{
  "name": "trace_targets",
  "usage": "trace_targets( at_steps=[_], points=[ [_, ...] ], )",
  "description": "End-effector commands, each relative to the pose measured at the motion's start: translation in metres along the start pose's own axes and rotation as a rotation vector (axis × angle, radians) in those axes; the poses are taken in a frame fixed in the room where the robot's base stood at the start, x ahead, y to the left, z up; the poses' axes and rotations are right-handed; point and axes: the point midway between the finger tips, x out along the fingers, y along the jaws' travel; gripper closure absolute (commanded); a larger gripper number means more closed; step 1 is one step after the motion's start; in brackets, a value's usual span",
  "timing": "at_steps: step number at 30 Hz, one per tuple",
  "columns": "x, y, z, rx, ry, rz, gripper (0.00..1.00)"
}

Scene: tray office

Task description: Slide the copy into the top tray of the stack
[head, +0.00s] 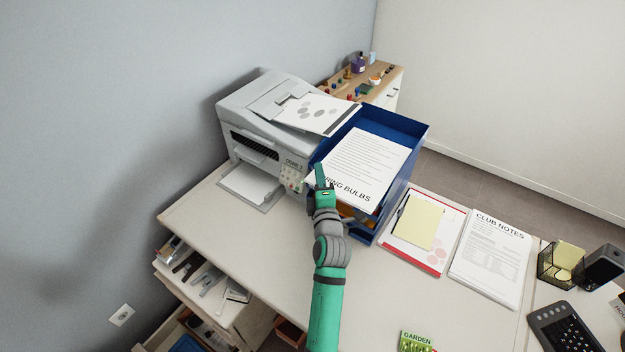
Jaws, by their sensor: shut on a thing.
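The copy (362,160) is a white printed sheet with the heading "...RING BULBS", partly hidden at its near left corner by my gripper. It lies over the top tray of the blue tray stack (405,125), with the tray's far and right walls showing around it. Its near edge is at the open front of the stack. My gripper (322,180) is shut on the copy's near left corner. Whether the sheet rests flat on the tray floor cannot be told. Lower trays are mostly hidden by the sheet and my arm.
A grey printer (250,108) stands close left of the stack, with a sheet (318,112) on top. A clipboard (408,255) with a yellow note and "Club Notes" papers (492,262) lie right of the stack. The desk front is mostly clear.

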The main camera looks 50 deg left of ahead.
Motion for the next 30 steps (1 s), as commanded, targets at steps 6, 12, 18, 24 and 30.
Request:
trace_targets(
  at_steps=[6, 12, 18, 24, 30],
  points=[
    [0.018, 0.001, 0.016, -0.002, -0.002, 0.001, 1.0],
    [0.032, 0.002, 0.033, -0.002, -0.007, 0.001, 1.0],
    [0.049, 0.004, 0.042, -0.002, -0.001, 0.001, 1.0],
    [0.064, 0.005, 0.051, -0.001, 0.002, 0.001, 1.0],
    [0.073, 0.006, 0.059, -0.001, 0.002, 0.001, 1.0]
  ],
)
